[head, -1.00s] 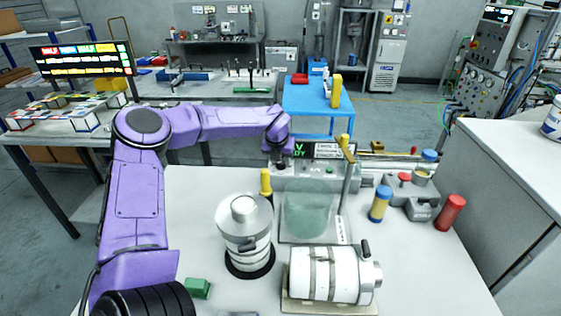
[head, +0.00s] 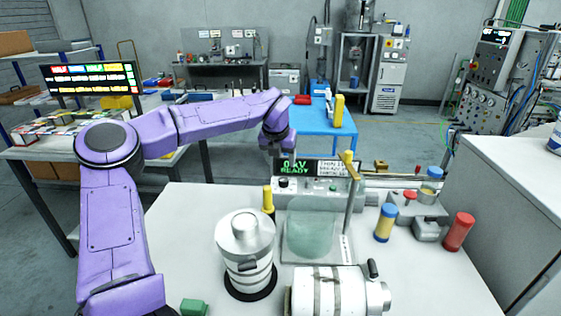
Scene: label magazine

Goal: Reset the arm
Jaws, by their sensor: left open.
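My left arm is purple and reaches in from the left, bent at the elbow, over the white table (head: 190,228). My left gripper (head: 279,168) hangs below the wrist at the left end of a box with a green-lit display (head: 297,168). It is open, and no object shows in it; its fingertips are small and hard to make out. My right gripper is out of view.
A white canister (head: 246,238) stands upright at the table's middle, and another (head: 330,295) lies at the front. A clear greenish block (head: 310,232), a yellow-blue cylinder (head: 385,223) and a red cylinder (head: 458,232) stand right. A green block (head: 193,307) lies front left.

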